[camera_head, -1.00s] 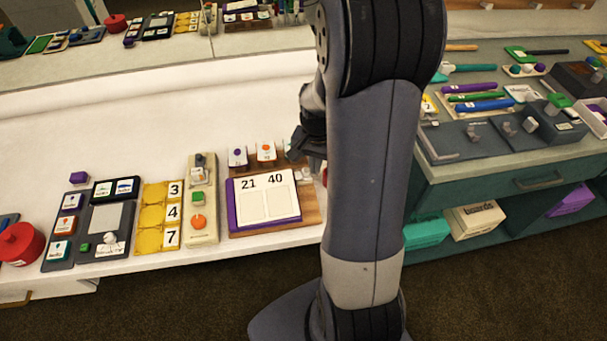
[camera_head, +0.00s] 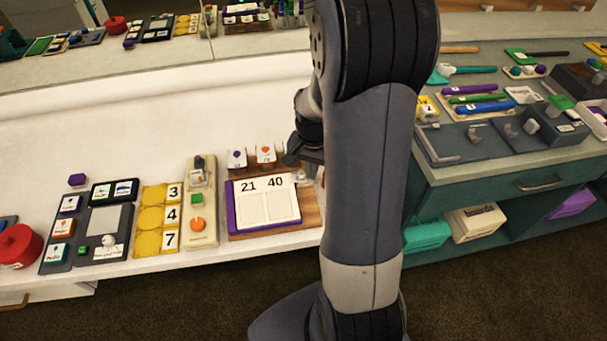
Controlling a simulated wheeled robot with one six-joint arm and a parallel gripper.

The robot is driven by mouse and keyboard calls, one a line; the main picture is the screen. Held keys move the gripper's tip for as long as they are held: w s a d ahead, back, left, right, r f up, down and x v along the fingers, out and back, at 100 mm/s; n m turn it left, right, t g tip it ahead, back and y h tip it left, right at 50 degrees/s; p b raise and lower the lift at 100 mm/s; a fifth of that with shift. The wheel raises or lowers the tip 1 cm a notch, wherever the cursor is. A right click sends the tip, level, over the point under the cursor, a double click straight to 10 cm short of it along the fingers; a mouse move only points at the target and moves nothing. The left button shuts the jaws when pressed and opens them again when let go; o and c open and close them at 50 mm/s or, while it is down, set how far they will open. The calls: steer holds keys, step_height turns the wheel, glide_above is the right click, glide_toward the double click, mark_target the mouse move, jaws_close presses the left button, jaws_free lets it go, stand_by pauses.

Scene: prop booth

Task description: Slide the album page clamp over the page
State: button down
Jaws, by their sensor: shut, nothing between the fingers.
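The album page (camera_head: 267,206) is a white sheet with the numbers 21 and 40 and two pale panels. It lies on a purple-edged album on a wooden board (camera_head: 245,235). A small pale piece (camera_head: 303,176), which may be the page clamp, sits at the page's upper right corner; my arm partly hides this area. My gripper (camera_head: 292,160) is shut and empty, just above and behind that corner, beside two small white cards (camera_head: 265,153) at the board's back. I cannot tell whether it touches anything.
Left of the board stand a beige switch panel (camera_head: 203,230), a yellow number tray (camera_head: 150,217), a dark tray (camera_head: 84,250) and a red round pot (camera_head: 18,245). A teal bench (camera_head: 480,195) with tools is at right.

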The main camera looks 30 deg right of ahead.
steer(key=shift+a, duration=0.15)
step_height(320, 180, up, 6)
steer(key=p, duration=0.4)
steer(key=shift+d+p, duration=0.25)
steer(key=shift+p, duration=0.15)
stand_by(0.7)
